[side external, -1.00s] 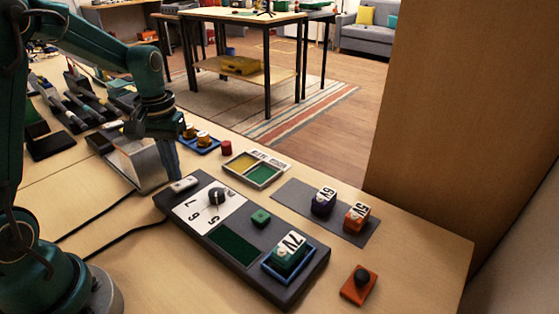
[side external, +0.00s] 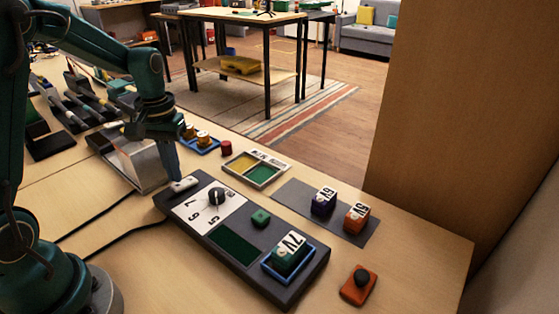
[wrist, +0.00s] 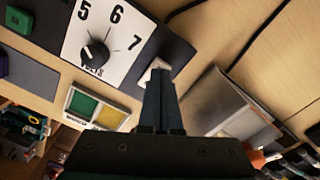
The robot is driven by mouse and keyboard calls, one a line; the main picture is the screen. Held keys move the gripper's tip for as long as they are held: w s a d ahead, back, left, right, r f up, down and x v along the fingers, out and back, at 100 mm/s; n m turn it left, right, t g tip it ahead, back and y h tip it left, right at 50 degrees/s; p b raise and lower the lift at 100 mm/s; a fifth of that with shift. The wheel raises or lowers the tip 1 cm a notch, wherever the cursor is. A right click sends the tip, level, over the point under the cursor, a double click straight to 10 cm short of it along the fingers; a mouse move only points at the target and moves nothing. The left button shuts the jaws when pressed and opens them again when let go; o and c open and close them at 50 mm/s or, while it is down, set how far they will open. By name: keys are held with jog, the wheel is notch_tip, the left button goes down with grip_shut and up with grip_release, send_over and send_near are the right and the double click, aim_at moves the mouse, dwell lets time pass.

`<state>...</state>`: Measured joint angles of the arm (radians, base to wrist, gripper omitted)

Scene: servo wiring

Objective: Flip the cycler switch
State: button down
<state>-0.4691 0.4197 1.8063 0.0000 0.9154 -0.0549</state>
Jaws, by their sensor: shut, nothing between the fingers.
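The cycler is a dark box (side external: 204,231) on the wooden table. At its far left end is a white rocker switch (side external: 184,184), which also shows in the wrist view (wrist: 155,70). My gripper (side external: 174,176) is shut and empty, its fingertips right at the switch. In the wrist view the fingertips (wrist: 159,75) overlap the switch and partly hide it; they appear to touch it. Beside the switch is a white dial plate with a black knob (side external: 216,196), marked 5, 6, 7. A green block marked 7V (side external: 289,250) sits in the cycler's blue-rimmed bay.
Blocks marked 6V (side external: 323,201) and 9V (side external: 357,217) stand on a grey mat (side external: 290,194). A yellow and green tray (side external: 256,170) lies behind the cycler. A metal-sided box (side external: 143,165) stands close left of my gripper. An orange base with a black button (side external: 359,285) sits front right.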

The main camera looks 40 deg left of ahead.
aim_at(180, 186)
jog(key=shift+f, duration=0.8)
dwell(0.4)
jog(key=shift+r, duration=3.55)
jog(key=s+d+r+m+t, duration=0.3)
jog(key=s+d+r, duration=0.1)
jog(key=d+r, duration=0.35)
jog(key=s+d+f+m+t, duration=0.2)
jog(key=s+d+f+m, duration=0.1)
jog(key=s+d, duration=0.2)
jog(key=shift+s+d+t, duration=0.3)
jog(key=shift+s+d, duration=0.05)
jog(key=shift+s, duration=0.7)
